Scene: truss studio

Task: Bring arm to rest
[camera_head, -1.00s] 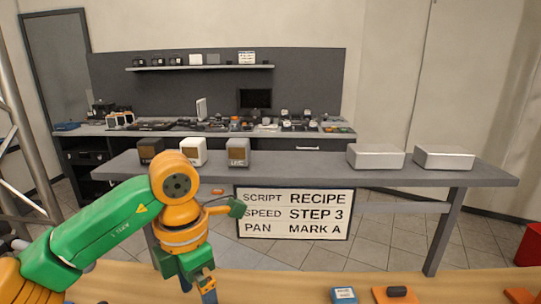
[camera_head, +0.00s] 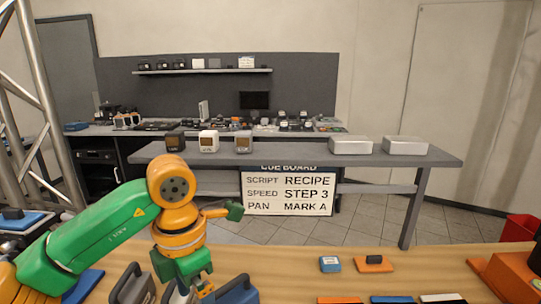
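My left arm, green and orange, comes in from the left and bends down at an orange joint. My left gripper (camera_head: 196,289) hangs low over the near wooden table (camera_head: 285,272). Its fingers are small and partly hidden at the bottom edge, among grey and blue cases, so I cannot tell whether they are open or shut.
Beside the gripper stand a grey case (camera_head: 132,286) and a blue case (camera_head: 232,291). A blue block (camera_head: 329,264) and an orange block (camera_head: 373,264) lie further right. A grey bench (camera_head: 290,160) with a cue board (camera_head: 290,194) stands beyond.

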